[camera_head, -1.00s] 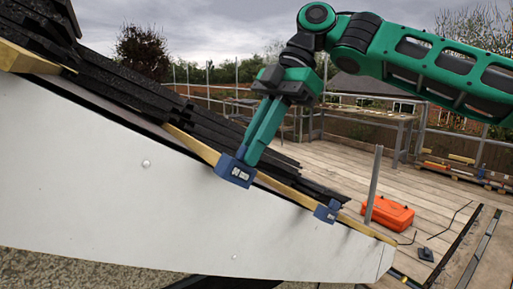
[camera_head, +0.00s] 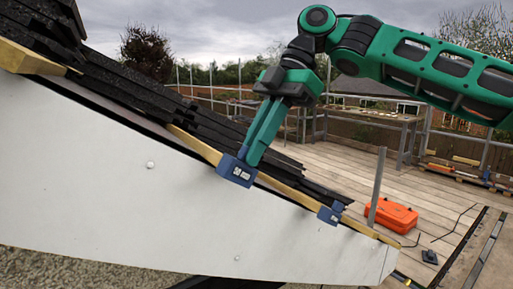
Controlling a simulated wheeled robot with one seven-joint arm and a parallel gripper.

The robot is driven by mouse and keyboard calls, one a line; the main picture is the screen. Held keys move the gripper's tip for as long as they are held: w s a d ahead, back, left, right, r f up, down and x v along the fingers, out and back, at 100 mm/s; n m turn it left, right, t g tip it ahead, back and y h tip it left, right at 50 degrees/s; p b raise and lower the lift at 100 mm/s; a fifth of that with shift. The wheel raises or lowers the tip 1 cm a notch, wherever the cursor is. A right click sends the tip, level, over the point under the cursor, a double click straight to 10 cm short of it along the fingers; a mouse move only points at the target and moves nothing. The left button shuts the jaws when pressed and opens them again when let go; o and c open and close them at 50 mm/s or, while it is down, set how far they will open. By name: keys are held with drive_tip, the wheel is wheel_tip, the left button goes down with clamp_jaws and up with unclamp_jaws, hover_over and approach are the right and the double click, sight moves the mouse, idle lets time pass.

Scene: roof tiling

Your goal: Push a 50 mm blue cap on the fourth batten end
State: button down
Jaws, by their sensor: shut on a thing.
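My gripper (camera_head: 246,158) reaches down from the upper right to the sloping roof edge. Its green fingers are shut on a blue cap (camera_head: 236,171) with a white label. The held cap sits at the roof edge, against the top of the white board (camera_head: 120,180); I cannot tell how far it is pushed on, and the batten end behind it is hidden. Another blue cap (camera_head: 329,215) sits lower down the same edge, apart from my gripper. A yellow wooden batten (camera_head: 195,145) shows along the edge above the held cap.
Dark roof tiles (camera_head: 140,85) overlap down the slope beside the fingers. A bare wooden end (camera_head: 30,60) sticks out at the upper left. An orange case (camera_head: 391,215) and a grey post (camera_head: 375,185) stand on the plank deck (camera_head: 330,165), which is largely clear.

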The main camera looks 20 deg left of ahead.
drive_tip(key=shift+w+a, duration=0.1)
idle(0.6)
drive_tip(key=c, duration=1.7)
unclamp_jaws()
drive_tip(key=shift+c, duration=0.2)
drive_tip(key=v, duration=0.6)
